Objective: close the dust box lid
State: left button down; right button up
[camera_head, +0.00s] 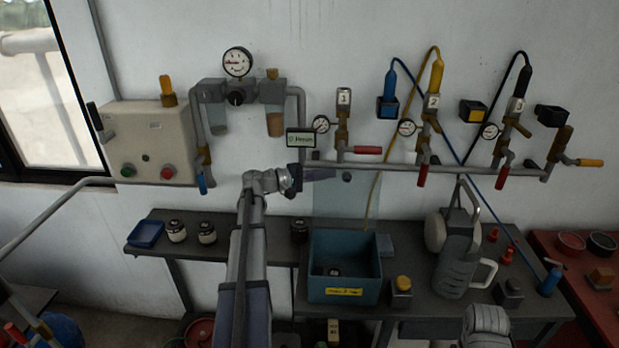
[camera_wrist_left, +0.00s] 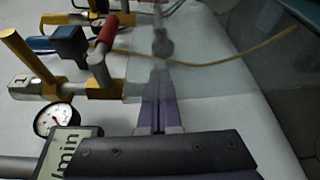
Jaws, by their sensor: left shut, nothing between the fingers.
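The dust box (camera_head: 322,291) is a teal open-topped box with a yellow label, on the dark bench. A dark round item (camera_head: 334,271) lies inside it. Its clear lid (camera_head: 340,207) stands raised behind the box, against the wall side. In the left wrist view the lid (camera_wrist_left: 215,85) is a see-through sheet across the middle and right. My left gripper (camera_head: 330,174) is shut and empty, near the lid's top edge. Its fingers (camera_wrist_left: 157,118) point at the sheet in the left wrist view; I cannot tell whether they touch it. My right gripper is not in view.
A pipe (camera_head: 400,167) with valves, gauges and a small display (camera_head: 300,138) runs along the wall close to my left gripper. Jars (camera_head: 207,233) and a blue tray (camera_head: 146,233) stand left of the box.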

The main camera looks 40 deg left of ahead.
pick_arm(q)
jog(key=shift+x, duration=1.35)
jog(key=shift+s+d+r, duration=0.15)
jog(key=shift+s+d, duration=0.1)
jog(key=shift+s, duration=0.15)
jog(key=s+d+m+t+h+b, duration=0.25)
jog(key=s+d+m+b, duration=0.35)
jog(key=s+m, duration=0.4)
jog(key=shift+s+d+f+m+g+h+b, duration=0.4)
jog(key=shift+s+d+f+m+h+b, duration=0.45)
jog(key=shift+s+f+m+b, duration=1)
jog(key=shift+s+d+f+m+g+h+b, duration=0.35)
jog(key=shift+s+d+f+m+h+b, duration=0.6)
jog(key=shift+f+b, duration=1.6)
jog(key=shift+s+d+f+m+g+h+b, duration=0.4)
jog(key=shift+s+d+f+m+b, duration=1.25)
jog(key=shift+b, duration=1.25)
jog(key=shift+s+a+r+n, duration=0.1)
jog(key=shift+s+a+n, duration=0.25)
jog(key=shift+a+n, duration=0.1)
